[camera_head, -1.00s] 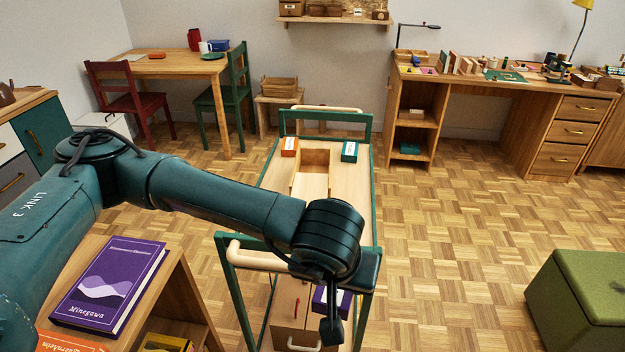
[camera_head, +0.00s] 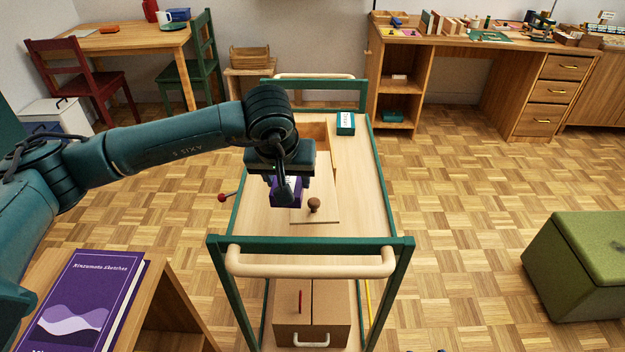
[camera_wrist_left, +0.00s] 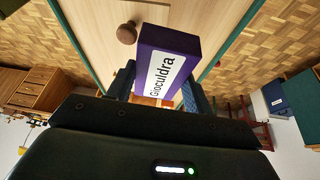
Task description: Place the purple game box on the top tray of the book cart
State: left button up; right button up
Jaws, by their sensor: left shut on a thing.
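The purple game box (camera_head: 286,193) with a white label is held in my left gripper (camera_head: 284,180), over the near left part of the cart's top tray. In the left wrist view the box (camera_wrist_left: 172,58) sits between the two fingers, its white label facing the camera. The top tray (camera_head: 358,200) is pale wood in a green frame. The box appears held above the tray; the exact gap is hard to tell. My right gripper is not in view.
A teal box (camera_head: 345,124) stands at the tray's far right. An open wooden box (camera_head: 318,133) and a brown round knob (camera_head: 314,204) are close to the held box. The pale handle (camera_head: 310,262) crosses the near end. The tray's right side is clear.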

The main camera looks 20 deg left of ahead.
pick_arm(q)
jog(key=w+a+f+b, duration=0.2)
jog(key=w+a, duration=0.1)
jog(key=a, duration=0.5)
send_over(263, 211)
jog(key=s, duration=0.2)
jog(key=shift+n+y, duration=0.3)
jog(key=shift+n, duration=0.1)
jog(key=f, duration=0.5)
jog(key=shift+w+d+f+p, duration=0.15)
jog(key=shift+w+f+p, duration=0.1)
jog(key=shift+p, duration=0.1)
notch_tip(263, 211, down, 4)
jog(key=shift+f, duration=0.25)
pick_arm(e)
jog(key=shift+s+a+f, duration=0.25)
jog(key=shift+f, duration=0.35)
pick_arm(q)
jog(key=shift+f, duration=0.2)
jog(key=o, duration=1.3)
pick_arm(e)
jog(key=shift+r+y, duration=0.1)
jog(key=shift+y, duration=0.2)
